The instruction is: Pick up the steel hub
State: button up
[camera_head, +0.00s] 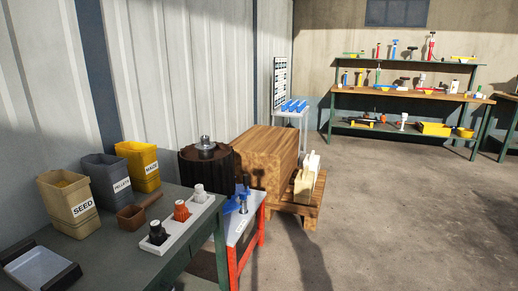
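A grey metal hub-like piece (206,146) stands upright on top of a dark ribbed drum (204,172), in the middle left of the head view. A smaller metal cylinder (243,204) stands by a blue fixture (236,201) on a red-framed stand (245,240) in front of the drum. I cannot tell for certain which of these metal pieces is the steel hub. My gripper is not in view.
A green table (150,266) at the left holds labelled bins (105,178), a brown scoop (138,212), a white rack (180,235) of bottles and a tray (40,270). A wooden block (265,160) and pallet (300,206) stand behind. The floor (400,220) at right is clear.

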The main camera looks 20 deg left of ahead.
aim_at(205, 144)
jog(key=i+u, duration=0.25)
jog(key=i, duration=0.3)
jog(key=i+l+u, duration=0.25)
jog(key=i, duration=0.25)
jog(key=i+l+u, duration=0.3)
jog(key=i, duration=0.25)
jog(key=j, duration=0.1)
